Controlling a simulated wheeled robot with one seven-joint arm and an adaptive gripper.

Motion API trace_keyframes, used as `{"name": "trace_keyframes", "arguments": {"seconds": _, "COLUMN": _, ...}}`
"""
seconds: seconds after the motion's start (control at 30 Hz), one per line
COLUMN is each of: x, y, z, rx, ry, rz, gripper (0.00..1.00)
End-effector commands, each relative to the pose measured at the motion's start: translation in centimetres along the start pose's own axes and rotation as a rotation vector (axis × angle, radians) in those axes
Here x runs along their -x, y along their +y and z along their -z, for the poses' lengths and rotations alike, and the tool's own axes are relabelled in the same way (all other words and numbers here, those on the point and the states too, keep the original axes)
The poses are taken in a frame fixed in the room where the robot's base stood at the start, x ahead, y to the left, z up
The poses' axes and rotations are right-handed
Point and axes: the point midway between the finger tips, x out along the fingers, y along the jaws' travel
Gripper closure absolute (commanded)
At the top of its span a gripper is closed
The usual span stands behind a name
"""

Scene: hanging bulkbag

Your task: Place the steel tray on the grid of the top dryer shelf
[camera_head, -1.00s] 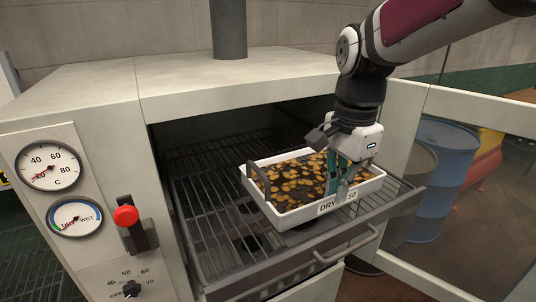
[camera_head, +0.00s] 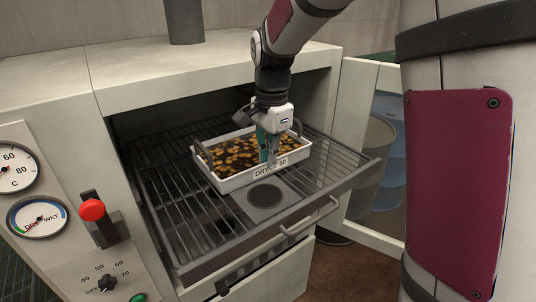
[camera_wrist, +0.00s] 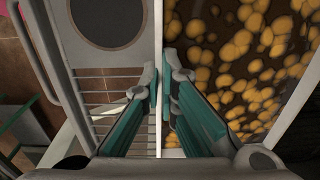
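The steel tray (camera_head: 235,183) is a pale, shallow rectangular tray with grey end handles and a front label, full of yellow-brown pieces. It is over the back right part of the pulled-out wire-grid dryer shelf (camera_head: 277,226); whether it rests on the grid or is just above it, I cannot tell. My gripper (camera_head: 268,158) points down at the tray's front wall. In the wrist view, my gripper (camera_wrist: 161,75) has one finger on each side of the tray's thin wall, shut on it. The tray's inside (camera_wrist: 240,45) lies to the right there.
A round dark disc on a plate (camera_head: 264,195) lies in front of the tray on the shelf. The shelf's left side is clear. The dryer's top panel (camera_head: 200,75) overhangs the back.

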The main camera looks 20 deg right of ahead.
Motion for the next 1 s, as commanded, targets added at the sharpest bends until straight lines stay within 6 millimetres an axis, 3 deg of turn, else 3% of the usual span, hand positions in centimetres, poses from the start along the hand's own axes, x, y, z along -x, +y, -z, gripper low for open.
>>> {"name": "trace_keyframes", "arguments": {"seconds": 0.33, "x": -0.2, "y": -0.1, "z": 0.1, "rx": -0.001, "ry": 0.001, "rz": 0.003, "gripper": 1.00}}
{"name": "trace_keyframes", "arguments": {"seconds": 0.47, "x": -0.3, "y": 0.0, "z": 0.0, "rx": 0.000, "ry": 0.000, "rz": 0.001, "gripper": 0.75}}
{"name": "trace_keyframes", "arguments": {"seconds": 0.8, "x": -0.1, "y": 0.0, "z": 0.0, "rx": 0.000, "ry": 0.000, "rz": 0.001, "gripper": 0.75}}
{"name": "trace_keyframes", "arguments": {"seconds": 1.0, "x": 2.1, "y": -0.2, "z": 0.1, "rx": 0.001, "ry": 0.000, "rz": 0.006, "gripper": 0.75}}
